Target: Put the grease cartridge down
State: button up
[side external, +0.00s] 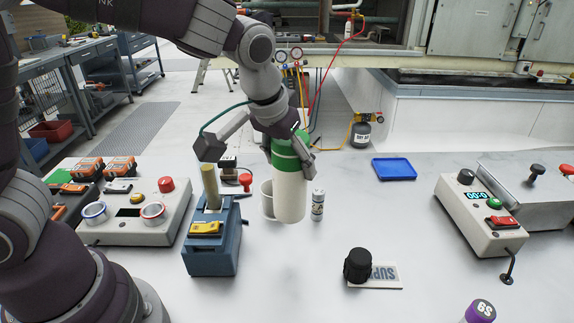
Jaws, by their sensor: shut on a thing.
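The grease cartridge (289,190), a white cylinder with green bands at its top, is upright near the middle of the side external view. My gripper (272,147) points down and is shut on its upper, green part. One finger shows at the cartridge's right and the other stands out to the left. The cartridge's lower end looks a little above the grey bench top (300,275), but I cannot tell the gap exactly. The contact of the left finger is not clear.
A white mug (266,205) is partly hidden behind the cartridge. A small can (318,206) stands just right. A black knob (357,265) stands front right. A blue tray (394,169) lies behind; bench between is clear.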

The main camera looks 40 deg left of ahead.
aim_at(289, 207)
notch_tip(289, 207, down, 9)
jog(key=shift+r, duration=0.2)
jog(key=shift+f, duration=0.1)
jog(key=o, duration=1.2)
